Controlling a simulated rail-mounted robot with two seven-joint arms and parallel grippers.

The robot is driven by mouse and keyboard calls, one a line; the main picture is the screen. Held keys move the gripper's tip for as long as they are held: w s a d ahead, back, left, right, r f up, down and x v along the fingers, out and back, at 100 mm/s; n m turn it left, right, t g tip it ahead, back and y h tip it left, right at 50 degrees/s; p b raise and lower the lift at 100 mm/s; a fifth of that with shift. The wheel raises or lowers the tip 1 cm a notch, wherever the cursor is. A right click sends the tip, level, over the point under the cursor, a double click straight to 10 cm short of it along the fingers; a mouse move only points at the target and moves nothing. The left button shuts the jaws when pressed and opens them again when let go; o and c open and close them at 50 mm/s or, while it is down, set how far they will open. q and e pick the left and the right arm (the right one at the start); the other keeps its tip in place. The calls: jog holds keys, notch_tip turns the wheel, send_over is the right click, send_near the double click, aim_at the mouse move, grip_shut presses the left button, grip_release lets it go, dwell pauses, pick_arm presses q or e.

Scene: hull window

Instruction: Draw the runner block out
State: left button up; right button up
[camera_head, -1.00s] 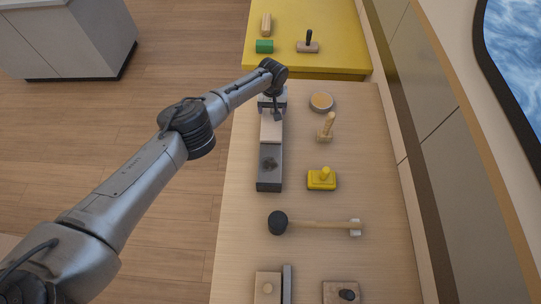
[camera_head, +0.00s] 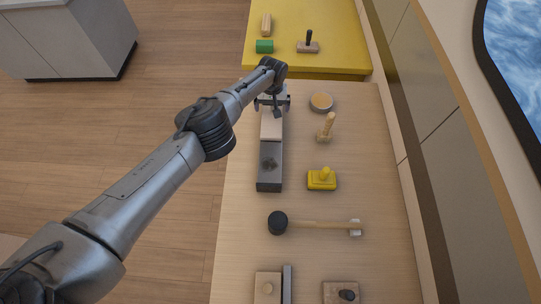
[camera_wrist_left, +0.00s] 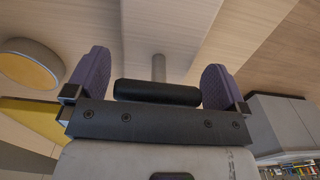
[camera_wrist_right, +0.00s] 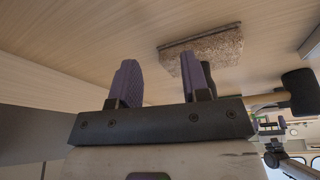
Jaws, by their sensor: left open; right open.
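The runner block (camera_head: 271,126) looks like a pale block at the far end of a long grey channel (camera_head: 270,180). A dark crossbar handle (camera_head: 278,113) on a thin stem stands at its far part. In the left wrist view the black crossbar (camera_wrist_left: 157,92) and grey stem (camera_wrist_left: 158,67) lie between my left gripper's (camera_wrist_left: 157,85) purple fingers. The fingers are open, one at each end of the bar; I cannot tell whether they touch it. In the head view my left gripper (camera_head: 272,101) is over the block's far end. My right gripper (camera_wrist_right: 157,82) is open and empty.
To the right on the table are a round disc (camera_head: 321,102), a wooden peg piece (camera_head: 326,128), a yellow knobbed block (camera_head: 321,179) and a mallet (camera_head: 315,224). A speckled brown block (camera_wrist_right: 204,55) is beyond my right gripper. A yellow table (camera_head: 340,60) adjoins the far end.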

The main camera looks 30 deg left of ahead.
pick_arm(q)
notch_tip(320, 180, up, 3)
jog(key=p, duration=0.2)
jog(key=shift+f+p, duration=0.15)
jog(key=shift+p, duration=0.2)
pick_arm(e)
notch_tip(320, 180, up, 3)
jog(key=shift+d+f, duration=0.15)
jog(key=shift+f, duration=0.05)
pick_arm(q)
jog(key=shift+r+p, duration=2.1)
jog(key=shift+r, duration=0.05)
pick_arm(e)
jog(key=shift+r, duration=2.15)
